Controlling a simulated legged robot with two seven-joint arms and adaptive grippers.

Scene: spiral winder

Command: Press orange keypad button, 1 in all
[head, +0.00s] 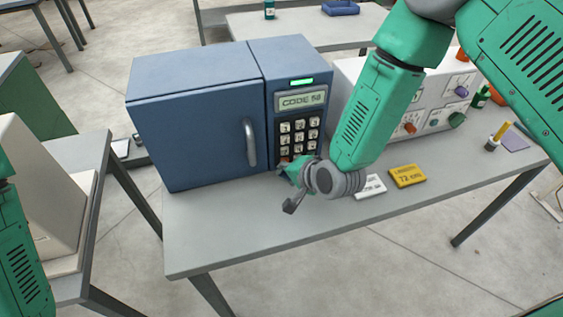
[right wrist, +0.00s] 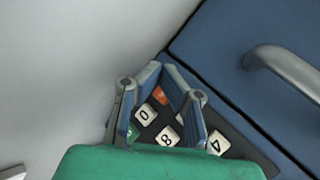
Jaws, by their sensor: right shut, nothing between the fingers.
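A blue cabinet (head: 195,115) carries a dark keypad with white number keys (head: 299,137) and a display (head: 301,99) reading "CODE 58". The orange button (right wrist: 160,94) shows in the right wrist view close to my right gripper's fingers, near the white 0 and 8 keys. A green key (right wrist: 133,133) is partly hidden by a finger. My right gripper (head: 287,168) is shut and empty at the bottom of the keypad, covering its lowest row in the head view. I cannot tell whether it touches the orange button. My left gripper is out of view.
The cabinet door has a grey handle (head: 250,143) just left of the keypad. A white box with coloured knobs (head: 346,78) stands to the right.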

